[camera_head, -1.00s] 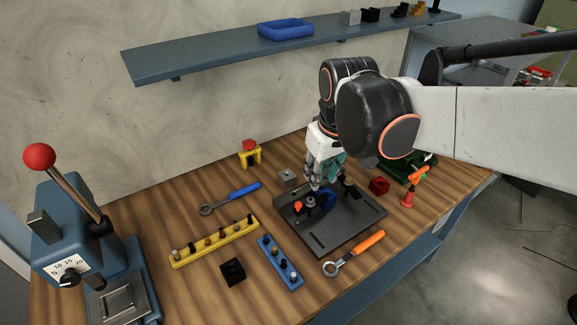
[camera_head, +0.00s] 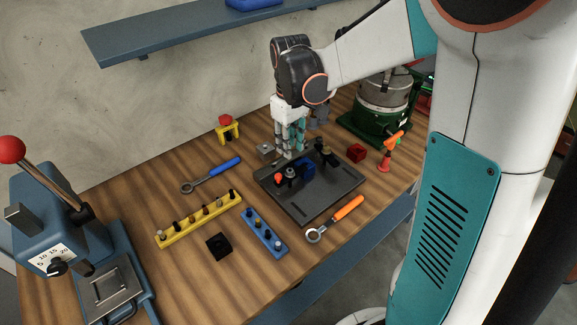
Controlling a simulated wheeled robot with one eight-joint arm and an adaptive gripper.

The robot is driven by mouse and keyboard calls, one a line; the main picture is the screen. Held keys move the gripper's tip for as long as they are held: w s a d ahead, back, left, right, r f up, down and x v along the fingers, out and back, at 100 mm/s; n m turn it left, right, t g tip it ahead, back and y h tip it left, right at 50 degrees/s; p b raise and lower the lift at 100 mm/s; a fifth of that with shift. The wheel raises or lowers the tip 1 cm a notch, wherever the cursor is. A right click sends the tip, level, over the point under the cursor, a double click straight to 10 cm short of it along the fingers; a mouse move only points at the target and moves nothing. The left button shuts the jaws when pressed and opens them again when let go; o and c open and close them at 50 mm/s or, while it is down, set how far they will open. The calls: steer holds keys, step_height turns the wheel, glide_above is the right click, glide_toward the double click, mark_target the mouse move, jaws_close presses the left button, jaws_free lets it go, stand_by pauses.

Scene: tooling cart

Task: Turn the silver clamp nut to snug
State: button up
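Left of the block stand a red-tipped clamp part (camera_head: 278,178) and a small dark grey round piece (camera_head: 291,172). A black and brass clamp part (camera_head: 326,154) stands at the back right of the plate. I cannot tell for sure which small piece is the silver clamp nut. My gripper (camera_head: 290,155) points down at the plate's back left edge, behind the blue block. Its fingers are too small to tell their opening or any contact.
A blue-handled wrench (camera_head: 222,170) lies left of the plate, an orange-handled one (camera_head: 345,209) in front. A yellow rack (camera_head: 205,222), blue rack (camera_head: 264,234), black block (camera_head: 218,246), red block (camera_head: 356,153), grey block (camera_head: 265,150) and lever press (camera_head: 70,240) stand around.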

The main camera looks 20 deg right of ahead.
mark_target(290, 170)
step_height(290, 170, down, 9)
steer(key=shift+f+b, duration=0.2)
steer(key=shift+b, duration=0.95)
jaws_close()
